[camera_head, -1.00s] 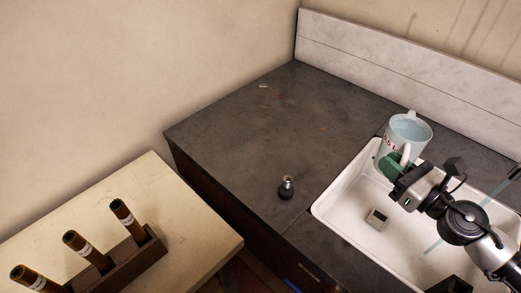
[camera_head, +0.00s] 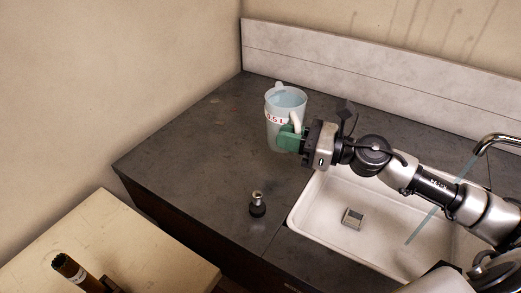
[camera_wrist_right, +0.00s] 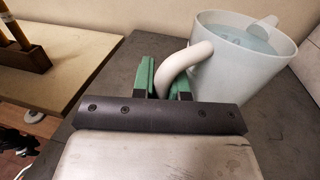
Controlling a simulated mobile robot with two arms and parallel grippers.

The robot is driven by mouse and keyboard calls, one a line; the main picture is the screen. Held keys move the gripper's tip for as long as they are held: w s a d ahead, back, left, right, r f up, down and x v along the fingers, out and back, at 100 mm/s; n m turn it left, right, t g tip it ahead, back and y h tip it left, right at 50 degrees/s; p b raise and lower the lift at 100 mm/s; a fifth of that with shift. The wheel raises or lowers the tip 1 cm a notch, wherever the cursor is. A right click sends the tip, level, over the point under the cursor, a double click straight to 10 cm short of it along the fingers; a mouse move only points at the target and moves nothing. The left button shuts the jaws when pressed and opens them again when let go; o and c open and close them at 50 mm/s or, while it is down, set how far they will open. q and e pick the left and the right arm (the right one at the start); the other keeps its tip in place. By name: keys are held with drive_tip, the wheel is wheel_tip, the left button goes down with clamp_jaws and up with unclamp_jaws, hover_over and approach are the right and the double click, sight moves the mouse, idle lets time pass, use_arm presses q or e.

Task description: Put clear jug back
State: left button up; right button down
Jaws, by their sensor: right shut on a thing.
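The clear jug (camera_head: 284,104) is a pale, see-through jug with red lettering and liquid inside. It is upright over the dark worktop (camera_head: 200,160), left of the sink; I cannot tell whether its base touches the worktop. My right gripper (camera_head: 294,133), with green fingers, is shut on the jug's white handle. In the right wrist view the handle passes between the green fingers (camera_wrist_right: 164,76), and the jug (camera_wrist_right: 242,70) stands beyond them to the right with liquid near its rim. My left gripper is not in view.
A small dark fitting (camera_head: 257,204) stands near the worktop's front edge. The worktop's left part is clear.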

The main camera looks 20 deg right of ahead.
drive_tip(key=shift+w+a+f+p, duration=0.15)
drive_tip(key=shift+w+a+f, duration=0.6)
drive_tip(key=shift+f, duration=0.5)
drive_tip(key=shift+w+a+f+p, duration=0.15)
drive_tip(key=shift+w+a+f, duration=0.55)
drive_tip(key=shift+f, duration=0.55)
drive_tip(key=shift+w+a+f+p, duration=0.15)
drive_tip(key=shift+w+a+f, duration=0.6)
drive_tip(key=shift+f, duration=0.5)
drive_tip(key=shift+f, duration=0.1)
drive_tip(key=c, duration=1.1)
unclamp_jaws()
drive_tip(key=shift+c, duration=0.2)
